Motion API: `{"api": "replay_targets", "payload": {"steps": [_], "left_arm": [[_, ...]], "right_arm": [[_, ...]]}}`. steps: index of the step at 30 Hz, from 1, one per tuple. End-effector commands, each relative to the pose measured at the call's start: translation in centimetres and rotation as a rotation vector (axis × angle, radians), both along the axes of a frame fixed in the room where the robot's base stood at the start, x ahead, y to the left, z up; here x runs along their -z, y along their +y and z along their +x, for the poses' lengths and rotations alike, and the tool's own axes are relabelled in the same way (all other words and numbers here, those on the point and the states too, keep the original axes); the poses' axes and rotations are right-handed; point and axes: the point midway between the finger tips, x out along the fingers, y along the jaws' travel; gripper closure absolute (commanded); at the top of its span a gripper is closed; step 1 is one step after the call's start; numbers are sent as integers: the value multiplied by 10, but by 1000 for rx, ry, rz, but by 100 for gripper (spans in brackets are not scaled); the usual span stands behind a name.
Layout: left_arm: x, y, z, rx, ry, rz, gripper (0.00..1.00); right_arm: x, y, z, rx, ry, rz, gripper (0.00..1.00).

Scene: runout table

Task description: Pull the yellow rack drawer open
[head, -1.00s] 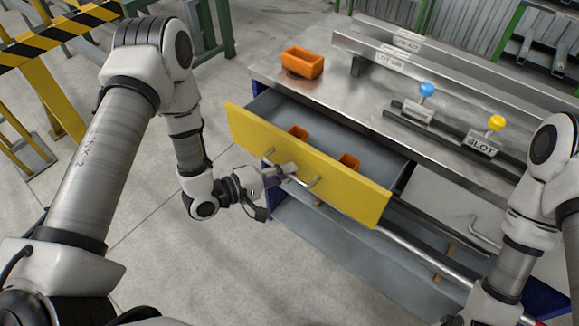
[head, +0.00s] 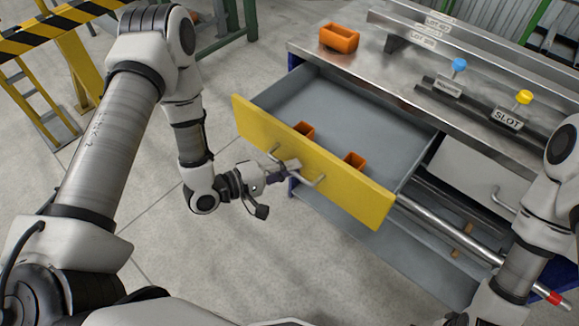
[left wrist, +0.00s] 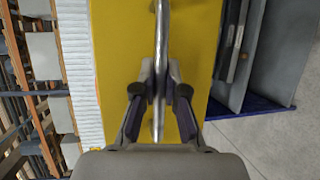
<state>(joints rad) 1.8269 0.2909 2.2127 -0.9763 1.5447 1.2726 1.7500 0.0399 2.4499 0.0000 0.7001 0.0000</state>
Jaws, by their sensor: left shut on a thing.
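The yellow-fronted rack drawer (head: 345,187) stands well out from the table, its grey inside showing. Two small orange bins (head: 354,161) sit inside it, close behind the front. A metal bar handle (head: 318,183) runs along the yellow front. My left gripper (head: 290,170) is shut on this handle. In the left wrist view the fingers (left wrist: 159,100) close around the handle bar (left wrist: 161,40) in front of the yellow panel (left wrist: 115,60). My right arm shows at the right edge of the head view, but its gripper is out of view.
The steel tabletop (head: 400,95) carries an orange bin (head: 339,38), a blue knob (head: 459,65) and a yellow knob (head: 524,97) beside a SLOT label. A closed grey drawer (head: 470,175) is at the right. Floor left of the drawer is clear.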

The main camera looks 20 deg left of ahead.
Motion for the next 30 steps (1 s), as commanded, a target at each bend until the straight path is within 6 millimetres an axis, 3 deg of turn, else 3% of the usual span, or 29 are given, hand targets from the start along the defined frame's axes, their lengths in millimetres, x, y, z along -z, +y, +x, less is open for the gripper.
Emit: {"api": "replay_targets", "payload": {"steps": [2, 5, 6, 17, 30], "left_arm": [[1, 0, -1, 1, 2, 0, 100], [1, 0, 0, 1, 2, 0, 65], [1, 0, 0, 1, 2, 0, 63], [0, 4, -3, -3, 3, 1, 63], [-15, 60, -61, -10, 2, -4, 63]], "right_arm": [[0, 0, 0, 0, 0, 0, 4], [0, 0, 0, 0, 0, 0, 4], [0, 0, 0, 0, 0, 0, 4], [0, 0, 0, 0, 0, 0, 4], [0, 0, 0, 0, 0, 0, 4]]}}
